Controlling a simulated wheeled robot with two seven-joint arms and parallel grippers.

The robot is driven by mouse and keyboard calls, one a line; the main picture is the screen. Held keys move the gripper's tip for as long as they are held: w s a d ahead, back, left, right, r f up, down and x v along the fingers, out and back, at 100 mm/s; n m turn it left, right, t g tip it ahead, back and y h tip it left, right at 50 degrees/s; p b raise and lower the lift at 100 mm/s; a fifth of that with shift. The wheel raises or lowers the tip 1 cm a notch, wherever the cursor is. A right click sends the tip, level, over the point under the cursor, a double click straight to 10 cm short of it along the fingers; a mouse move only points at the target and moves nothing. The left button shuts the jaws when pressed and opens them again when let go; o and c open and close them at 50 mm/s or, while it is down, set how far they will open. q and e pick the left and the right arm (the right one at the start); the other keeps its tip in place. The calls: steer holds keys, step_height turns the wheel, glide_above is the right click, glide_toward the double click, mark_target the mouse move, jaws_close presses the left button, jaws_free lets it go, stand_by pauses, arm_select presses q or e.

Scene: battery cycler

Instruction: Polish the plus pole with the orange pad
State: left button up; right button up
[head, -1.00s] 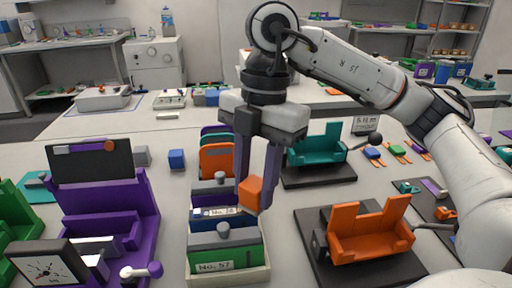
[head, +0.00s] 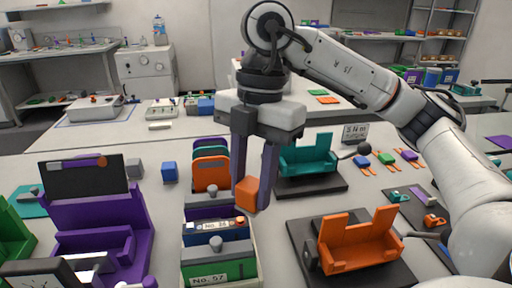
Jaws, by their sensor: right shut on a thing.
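My right gripper (head: 255,190) points down in the middle of the view. It is shut on a small orange block, the orange pad (head: 247,194). The pad hangs above the right end of a row of upright cells, apparently not touching them. Below it is a blue cell labelled No. 36 (head: 198,229), with a small orange spot (head: 239,222) at its right end and a grey knob (head: 215,208) behind. In front stands a green cell labelled No. 57 (head: 222,268) with a grey knob. I cannot read pole signs. My left gripper is not in view.
A purple fixture (head: 115,220) with a dark panel stands left of the cells. An orange cradle (head: 358,245) and a teal cradle (head: 308,158) stand on black bases to the right. A blue cube (head: 169,172) and grey block (head: 134,168) lie behind left.

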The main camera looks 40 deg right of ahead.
steer(key=shift+r+p, duration=0.7)
steer(key=shift+r, duration=0.25)
steer(key=shift+r+p, duration=0.35)
steer(key=shift+r, duration=0.05)
step_height(320, 180, up, 3)
steer(key=p, duration=0.2)
steer(key=shift+p, duration=0.3)
steer(key=shift+f, duration=0.1)
